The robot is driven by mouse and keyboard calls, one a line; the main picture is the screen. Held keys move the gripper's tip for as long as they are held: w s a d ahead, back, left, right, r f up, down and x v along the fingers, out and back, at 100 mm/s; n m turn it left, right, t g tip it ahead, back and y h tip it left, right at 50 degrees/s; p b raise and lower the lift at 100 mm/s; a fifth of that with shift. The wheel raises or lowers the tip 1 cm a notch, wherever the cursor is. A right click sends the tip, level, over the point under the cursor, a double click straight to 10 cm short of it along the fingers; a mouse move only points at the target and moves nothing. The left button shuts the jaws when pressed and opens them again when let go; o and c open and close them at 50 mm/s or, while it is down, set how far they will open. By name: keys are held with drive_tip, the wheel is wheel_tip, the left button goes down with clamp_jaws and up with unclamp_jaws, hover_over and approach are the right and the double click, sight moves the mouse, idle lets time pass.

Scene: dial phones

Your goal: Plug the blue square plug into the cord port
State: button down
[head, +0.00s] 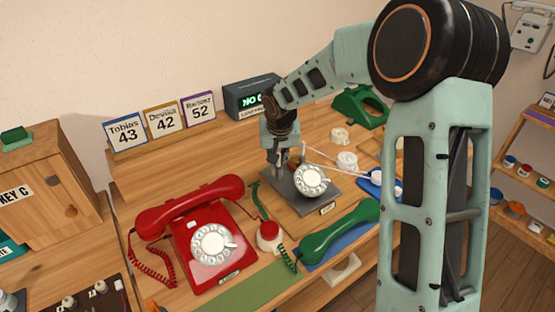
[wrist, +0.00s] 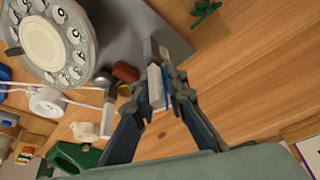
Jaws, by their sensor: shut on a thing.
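My gripper (head: 280,160) points down at the back left edge of the grey phone base (head: 290,193). In the wrist view my gripper (wrist: 158,92) is shut on a small pale block with blue showing beside it, apparently the blue square plug (wrist: 168,90). The fingers hide much of it. The grey base (wrist: 125,25) with its white dial (wrist: 45,35) lies close by the fingertips. A red-brown cylinder (wrist: 126,72) is beside the fingers. I cannot make out the cord port, or whether the plug touches the base.
A red telephone (head: 212,240) stands at front left. A green handset (head: 340,232) lies at front right. A white cord (head: 320,158) runs right from near my gripper. A green phone body (head: 360,106) and a display box (head: 250,99) stand behind.

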drive_tip(key=shift+f+b, duration=0.5)
drive_tip(key=shift+f, duration=0.05)
drive_tip(key=c, duration=1.8)
unclamp_jaws()
drive_tip(key=shift+c, duration=0.2)
drive_tip(key=shift+r, duration=0.1)
drive_tip(key=v, duration=1.2)
drive_tip(key=shift+w+a, duration=0.1)
